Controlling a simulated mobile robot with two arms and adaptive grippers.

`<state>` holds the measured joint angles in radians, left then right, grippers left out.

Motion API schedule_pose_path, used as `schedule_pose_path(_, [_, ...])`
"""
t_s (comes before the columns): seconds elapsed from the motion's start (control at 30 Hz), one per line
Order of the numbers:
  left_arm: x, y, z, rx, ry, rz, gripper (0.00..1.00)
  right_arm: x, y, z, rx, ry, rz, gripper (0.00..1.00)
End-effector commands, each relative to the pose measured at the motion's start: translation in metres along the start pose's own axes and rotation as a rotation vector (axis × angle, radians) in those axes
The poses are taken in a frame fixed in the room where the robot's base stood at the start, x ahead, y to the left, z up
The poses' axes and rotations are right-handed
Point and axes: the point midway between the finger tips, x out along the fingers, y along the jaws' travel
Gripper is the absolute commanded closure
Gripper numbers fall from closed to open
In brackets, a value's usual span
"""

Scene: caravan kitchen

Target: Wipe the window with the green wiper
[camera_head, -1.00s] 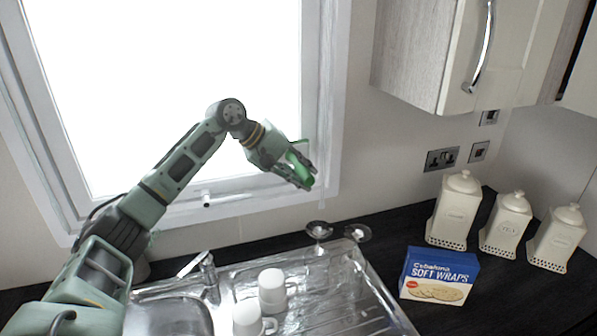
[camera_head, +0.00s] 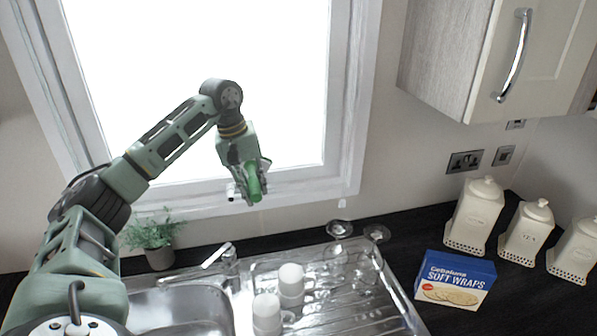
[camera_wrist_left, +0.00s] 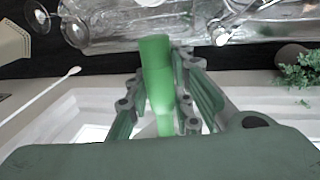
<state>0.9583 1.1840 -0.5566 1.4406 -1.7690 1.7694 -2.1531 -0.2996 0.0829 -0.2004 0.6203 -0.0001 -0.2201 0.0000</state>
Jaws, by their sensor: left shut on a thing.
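The window (camera_head: 200,60) is a bright pane in a white frame behind the sink. My left gripper (camera_head: 248,185) is in front of the lower part of the window, pointing down. It is shut on the green wiper (camera_head: 254,181), whose green handle (camera_wrist_left: 157,75) shows between the fingers in the left wrist view. The wiper's far end is hidden, and I cannot tell whether it touches the pane. My right gripper is not in view.
A steel sink with a tap (camera_head: 215,257) and drainer lies below, with white mugs (camera_head: 291,280) on the drainer. A potted plant (camera_head: 153,236) stands at left.

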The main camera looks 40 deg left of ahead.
Motion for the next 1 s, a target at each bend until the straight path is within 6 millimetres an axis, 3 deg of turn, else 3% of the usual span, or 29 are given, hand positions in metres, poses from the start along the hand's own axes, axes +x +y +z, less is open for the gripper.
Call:
schedule_pose_path(0.1, [-0.017, -0.036, 0.002, -0.009, -0.008, -0.115, 1.00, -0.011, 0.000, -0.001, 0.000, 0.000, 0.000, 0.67])
schedule_pose_path(0.3, [-0.028, -0.064, 0.005, -0.016, -0.020, -0.205, 1.00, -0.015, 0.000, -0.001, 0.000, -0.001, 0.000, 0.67])
schedule_pose_path(0.47, [-0.029, -0.066, -0.002, -0.019, -0.023, -0.212, 1.00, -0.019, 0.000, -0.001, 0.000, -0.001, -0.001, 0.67])
schedule_pose_path(0.93, [-0.029, -0.066, -0.051, -0.019, -0.023, -0.209, 1.00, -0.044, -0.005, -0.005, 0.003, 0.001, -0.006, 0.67])
schedule_pose_path(1.0, [-0.028, -0.077, -0.052, -0.020, -0.019, -0.213, 1.00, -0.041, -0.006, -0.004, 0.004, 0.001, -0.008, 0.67])
